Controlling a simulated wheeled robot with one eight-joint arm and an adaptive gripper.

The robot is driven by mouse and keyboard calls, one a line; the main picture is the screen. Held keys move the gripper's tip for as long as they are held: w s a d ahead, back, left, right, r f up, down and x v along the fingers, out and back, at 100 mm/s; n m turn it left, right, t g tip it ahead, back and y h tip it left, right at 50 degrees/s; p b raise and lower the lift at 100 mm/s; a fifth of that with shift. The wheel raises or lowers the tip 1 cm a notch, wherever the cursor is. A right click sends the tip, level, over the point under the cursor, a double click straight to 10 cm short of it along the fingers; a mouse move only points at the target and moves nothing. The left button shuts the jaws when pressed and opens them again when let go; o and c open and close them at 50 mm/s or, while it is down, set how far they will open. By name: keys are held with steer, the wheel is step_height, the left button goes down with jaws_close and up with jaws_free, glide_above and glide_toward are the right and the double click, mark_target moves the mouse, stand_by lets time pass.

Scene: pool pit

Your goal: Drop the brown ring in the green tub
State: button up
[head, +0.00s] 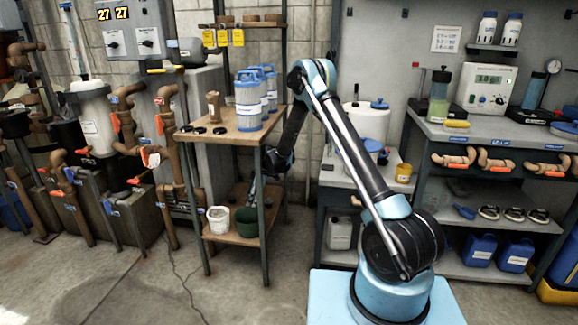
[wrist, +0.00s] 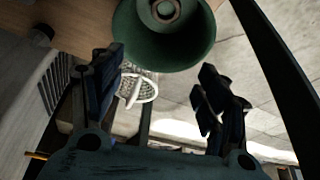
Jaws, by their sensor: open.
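The green tub (head: 246,222) stands on the lower wooden shelf of the rack in the head view. In the wrist view the tub (wrist: 200,48) is at the top centre, its mouth partly cut off by the frame edge. A small dull brownish ring shape (wrist: 165,12) shows inside the tub; I take it to be the brown ring, but its colour is dim. My gripper (wrist: 162,64) is open, with nothing between its fingers, just beside the tub in that view. In the head view my gripper is near the rack, above the tub, partly hidden by the rack post.
A white bucket (head: 218,220) stands just left of the tub. The rack's upper shelf (head: 190,138) above holds blue-lidded canisters (head: 249,100), a brown object (head: 213,106) and black discs. Rack posts stand close to my arm. A grey workbench (head: 490,137) is to the right.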

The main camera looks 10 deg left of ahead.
steer(key=s+d+r+m+t, duration=0.15)
steer(key=d+r+m, duration=0.35)
steer(key=d+r, duration=1.2)
steer(key=s+d+r+m+h, duration=0.2)
steer(key=s+d+r+m, duration=0.2)
steer(key=s+d+r, duration=0.7)
steer(key=s+d+r+m+t+h, duration=0.1)
steer(key=s+d+r+m, duration=0.15)
steer(key=s+d, duration=0.45)
steer(key=s+d+r+m+t, duration=0.1)
steer(key=s+d+r+m, duration=0.15)
steer(key=s+d, duration=0.5)
steer(key=s+d+f+m, duration=0.3)
steer(key=s+f, duration=0.1)
steer(key=s, duration=0.3)
steer(key=s+d+f+m+h, duration=0.1)
steer(key=s+d+f+m, duration=0.2)
steer(key=s, duration=0.5)
steer(key=shift+s+d+f, duration=0.25)
steer(key=shift+d+f, duration=0.25)
steer(key=shift+d, duration=0.15)
